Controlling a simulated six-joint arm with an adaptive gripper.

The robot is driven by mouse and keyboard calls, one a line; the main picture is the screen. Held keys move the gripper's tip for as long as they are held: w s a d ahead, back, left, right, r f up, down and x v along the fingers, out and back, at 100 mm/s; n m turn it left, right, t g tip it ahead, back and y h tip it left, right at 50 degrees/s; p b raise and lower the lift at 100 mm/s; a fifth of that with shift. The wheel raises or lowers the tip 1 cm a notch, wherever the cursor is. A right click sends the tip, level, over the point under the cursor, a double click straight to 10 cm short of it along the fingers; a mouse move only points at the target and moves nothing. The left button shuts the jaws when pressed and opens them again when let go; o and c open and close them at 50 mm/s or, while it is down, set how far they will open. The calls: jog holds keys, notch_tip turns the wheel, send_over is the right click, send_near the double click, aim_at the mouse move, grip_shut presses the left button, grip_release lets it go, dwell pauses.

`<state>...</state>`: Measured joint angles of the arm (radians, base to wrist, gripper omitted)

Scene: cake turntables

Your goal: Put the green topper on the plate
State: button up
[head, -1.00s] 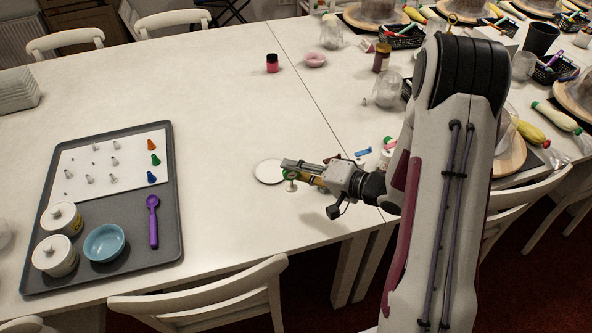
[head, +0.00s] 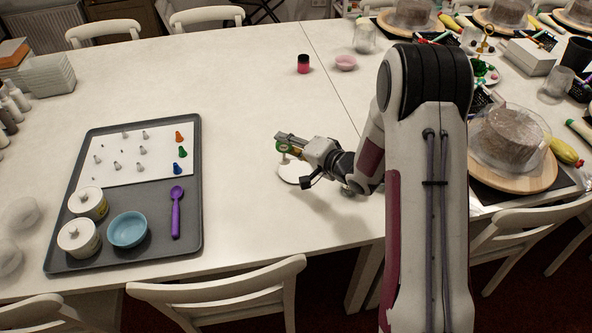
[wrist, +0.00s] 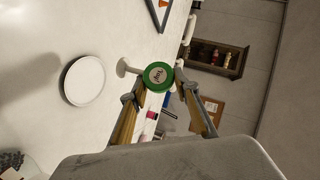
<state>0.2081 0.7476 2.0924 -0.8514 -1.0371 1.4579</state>
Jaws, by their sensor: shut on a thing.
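The green topper (head: 282,147) is a round green disc with lettering on its face and a white stem and foot. My gripper (head: 288,146) is shut on it. In the wrist view the topper (wrist: 158,76) sits between the fingertips of my gripper (wrist: 158,78), with its white foot to the left. The plate (head: 294,174) is a flat white disc on the table, just below the held topper in the head view. In the wrist view the plate (wrist: 84,81) lies left of the topper, apart from it and empty. The exact height above the plate is hard to tell.
A grey tray (head: 190,235) with small piping tips, jars, a blue bowl (head: 128,229) and a purple scoop (head: 176,212) lies at left. A red jar (head: 303,64) and a pink dish (head: 346,63) stand further back. Cake stands crowd the right. The middle table is clear.

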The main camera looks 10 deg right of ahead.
jog(key=w+d+m+t+h, duration=0.1)
jog(key=w+d+m+h, duration=0.1)
jog(key=w+d+h, duration=0.1)
jog(key=shift+w+d+r, duration=0.2)
jog(key=shift+w+d, duration=0.4)
jog(key=shift+w, duration=0.05)
send_over(300, 172)
notch_tip(300, 172, down, 6)
jog(key=shift+f, duration=0.15)
dwell(0.4)
jog(key=shift+f, duration=0.1)
jog(key=shift+f, duration=1.75)
jog(key=shift+f, duration=0.1)
jog(key=o, duration=0.8)
